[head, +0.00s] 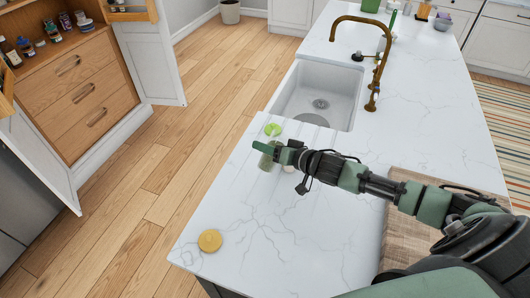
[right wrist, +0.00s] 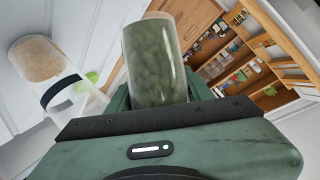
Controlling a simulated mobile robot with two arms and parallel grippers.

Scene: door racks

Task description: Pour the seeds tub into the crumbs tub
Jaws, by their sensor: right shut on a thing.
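The seeds tub (right wrist: 158,62) is a clear tub full of green seeds. My right gripper (head: 268,150) is shut on it above the counter beside the sink. In the head view the tub (head: 266,162) shows only in part, behind the gripper. The crumbs tub (right wrist: 42,62), clear with brown crumbs and a dark band, stands apart from the seeds tub, at the left of the right wrist view. In the head view it is mostly hidden by my gripper and wrist. My left gripper is not in view.
A green lid (head: 273,129) lies by the sink (head: 318,98), and a yellow lid (head: 209,240) lies near the counter's front left corner. A wooden board (head: 400,215) lies under my right arm. The front middle of the counter is clear. An open cabinet (head: 75,75) stands across the floor.

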